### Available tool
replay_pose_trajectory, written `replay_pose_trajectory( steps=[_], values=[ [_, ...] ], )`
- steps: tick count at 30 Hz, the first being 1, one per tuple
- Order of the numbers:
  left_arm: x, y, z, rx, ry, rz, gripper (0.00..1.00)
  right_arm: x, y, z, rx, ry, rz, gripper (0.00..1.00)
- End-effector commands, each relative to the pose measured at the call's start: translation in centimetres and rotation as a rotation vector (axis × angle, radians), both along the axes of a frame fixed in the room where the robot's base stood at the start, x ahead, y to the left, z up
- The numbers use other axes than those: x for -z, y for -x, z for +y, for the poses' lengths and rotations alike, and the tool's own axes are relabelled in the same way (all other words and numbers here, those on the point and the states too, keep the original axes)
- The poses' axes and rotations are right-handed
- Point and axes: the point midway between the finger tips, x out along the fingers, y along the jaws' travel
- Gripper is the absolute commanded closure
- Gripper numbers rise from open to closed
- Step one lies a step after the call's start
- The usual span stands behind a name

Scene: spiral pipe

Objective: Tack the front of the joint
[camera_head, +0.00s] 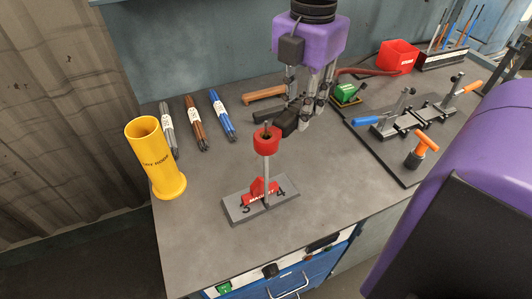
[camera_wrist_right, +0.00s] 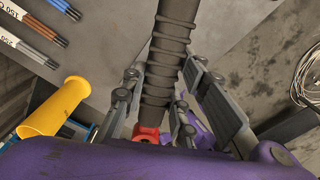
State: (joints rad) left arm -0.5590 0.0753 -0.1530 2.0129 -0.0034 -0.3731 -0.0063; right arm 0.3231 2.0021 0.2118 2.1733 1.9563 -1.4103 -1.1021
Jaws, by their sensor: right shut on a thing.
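My right gripper (camera_head: 300,118) hangs over the bench behind the joint, its fingers closed around a dark ribbed handle (camera_wrist_right: 168,50), the electrode holder. A red piece (camera_wrist_right: 146,133) shows near the handle's lower end in the wrist view. In the head view a red collar (camera_head: 267,140) sits in front of the fingers, atop an upright grey bar (camera_head: 266,172). I cannot tell whether collar and bar belong to the held tool. The bar's lower end meets the grey base plate (camera_head: 237,212), beside a red magnet (camera_head: 259,190). My left gripper does not show.
A yellow tube (camera_head: 154,160) stands at the left, with grey, brown and blue rod bundles (camera_head: 221,112) behind it. A brown-handled tool (camera_head: 264,95) lies beside my gripper. Clamps (camera_head: 404,122), an orange-handled tool (camera_head: 424,146) and a red box (camera_head: 397,56) occupy the right.

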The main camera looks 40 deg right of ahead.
Motion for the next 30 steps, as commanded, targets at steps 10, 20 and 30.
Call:
replay_pose_trajectory(
  steps=[10, 20, 30],
  values=[
    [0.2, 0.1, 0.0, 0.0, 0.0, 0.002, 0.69, 0.4, 0.0, 0.0, 0.0, 0.0, -0.001, 1.0],
    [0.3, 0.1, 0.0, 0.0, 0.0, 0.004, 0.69, 0.7, 0.0, 0.0, 0.0, 0.0, -0.001, 1.0],
    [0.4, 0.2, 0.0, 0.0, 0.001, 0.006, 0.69, 1.1, 0.0, 0.0, 0.0, 0.0, -0.001, 1.0]
  ],
)
